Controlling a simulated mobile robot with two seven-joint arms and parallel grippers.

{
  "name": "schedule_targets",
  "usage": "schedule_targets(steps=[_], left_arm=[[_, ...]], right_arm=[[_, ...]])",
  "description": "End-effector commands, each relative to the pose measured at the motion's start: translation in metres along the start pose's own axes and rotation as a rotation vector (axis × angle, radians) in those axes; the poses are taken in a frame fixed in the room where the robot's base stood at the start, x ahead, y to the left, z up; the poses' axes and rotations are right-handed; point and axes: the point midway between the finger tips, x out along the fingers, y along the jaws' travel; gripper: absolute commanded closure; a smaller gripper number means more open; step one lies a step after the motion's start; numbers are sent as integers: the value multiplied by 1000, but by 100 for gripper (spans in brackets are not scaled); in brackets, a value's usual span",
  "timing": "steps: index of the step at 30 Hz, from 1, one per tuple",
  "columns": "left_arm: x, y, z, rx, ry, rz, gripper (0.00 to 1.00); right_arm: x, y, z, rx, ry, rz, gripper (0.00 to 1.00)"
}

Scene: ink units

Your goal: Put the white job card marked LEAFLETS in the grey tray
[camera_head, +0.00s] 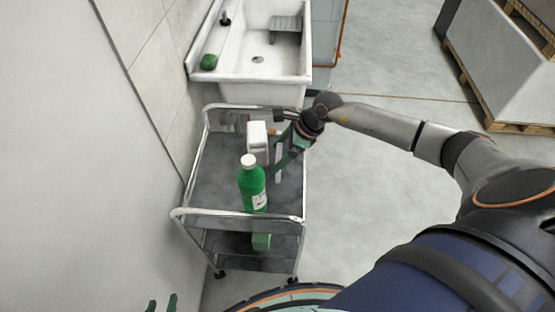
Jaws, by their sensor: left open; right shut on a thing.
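My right gripper (280,162), with green fingers, is over the right side of the trolley's top shelf. It is shut on a thin white card-like thing (279,157), seen nearly edge-on; no LEAFLETS lettering can be read. My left gripper (162,304) shows only its green fingertips at the bottom edge, apart and empty, left of the trolley. No separate grey tray can be made out for certain; a grey ribbed thing (287,25) lies in the sink.
A metal trolley (212,185) with dark grey shelves carries a green bottle (252,187) and a white container (257,132). A green thing (261,242) is on its lower shelf. Behind stands a white sink (247,75). A wall is left; open floor is right.

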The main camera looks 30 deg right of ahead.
Motion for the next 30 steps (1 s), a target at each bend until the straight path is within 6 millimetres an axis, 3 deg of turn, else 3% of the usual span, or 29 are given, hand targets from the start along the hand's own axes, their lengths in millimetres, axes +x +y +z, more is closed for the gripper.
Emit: schedule_targets(steps=[5, 16, 17, 18, 26, 30], left_arm=[[2, 0, 3, -1, -5, 0, 50], [6, 0, 3, 0, -1, 1, 50], [5, 0, 2, 0, -1, 1, 50], [5, 0, 1, 0, 0, 2, 50], [4, 1, -3, 1, 5, 3, 50], [2, 1, -6, 1, 11, 2, 50]], right_arm=[[23, 1, -13, 1, 1, 2, 62], [28, 0, -16, -1, 1, 1, 62], [26, 0, -16, -1, 1, 1, 4], [26, 0, -16, 0, 1, 2, 0], [25, 0, -15, 0, 1, 2, 0], [12, 0, -14, -1, 1, 0, 0]])
